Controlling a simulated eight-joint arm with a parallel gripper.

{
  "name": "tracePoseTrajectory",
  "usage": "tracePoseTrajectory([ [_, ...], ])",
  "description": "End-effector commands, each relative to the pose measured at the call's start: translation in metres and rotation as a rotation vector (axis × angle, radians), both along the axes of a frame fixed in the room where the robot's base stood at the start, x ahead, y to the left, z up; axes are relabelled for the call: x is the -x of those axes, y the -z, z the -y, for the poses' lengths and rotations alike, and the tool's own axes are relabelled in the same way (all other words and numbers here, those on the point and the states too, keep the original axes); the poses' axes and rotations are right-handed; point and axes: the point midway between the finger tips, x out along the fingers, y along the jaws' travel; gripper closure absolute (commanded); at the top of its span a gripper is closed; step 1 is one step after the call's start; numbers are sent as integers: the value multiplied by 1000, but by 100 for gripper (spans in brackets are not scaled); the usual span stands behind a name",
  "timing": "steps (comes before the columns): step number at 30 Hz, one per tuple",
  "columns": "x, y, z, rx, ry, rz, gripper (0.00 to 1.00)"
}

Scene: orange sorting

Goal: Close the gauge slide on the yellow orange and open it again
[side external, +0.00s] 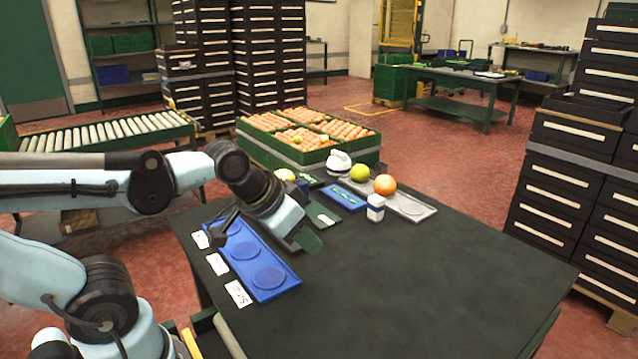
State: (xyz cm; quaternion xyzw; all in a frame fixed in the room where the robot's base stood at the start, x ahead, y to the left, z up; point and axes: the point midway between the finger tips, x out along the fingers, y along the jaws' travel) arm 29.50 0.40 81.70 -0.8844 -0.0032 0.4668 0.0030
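My gripper (306,238) hangs over the left part of the dark table, near the blue tray. Its fingers are small and partly hidden by my wrist, so I cannot tell whether they are open or shut. A yellow orange (285,175) is behind my wrist, partly hidden. A yellow-green fruit (360,173) and a deeper orange one (385,185) sit at the right, by the grey metal tray (417,208). A flat blue piece with green markings (345,197) lies in front of them; I cannot tell whether it is the gauge. The slide's position is not clear.
The blue tray (273,294) with round recesses lies at the table's left, beside white label cards (238,293). A small white-and-blue container (375,208) and a rounded white device (338,163) stand farther back. Green crates of oranges (310,157) are behind. The table's front right is clear.

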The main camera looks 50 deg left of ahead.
Motion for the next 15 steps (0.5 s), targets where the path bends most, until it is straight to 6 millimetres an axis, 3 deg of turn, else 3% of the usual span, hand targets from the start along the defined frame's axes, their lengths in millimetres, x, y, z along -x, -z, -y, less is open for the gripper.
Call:
tracePoseTrajectory([
  [9, -50, -56, -46, -46, -21, -184, 66],
  [15, -82, -81, -84, -53, -23, -315, 66],
])
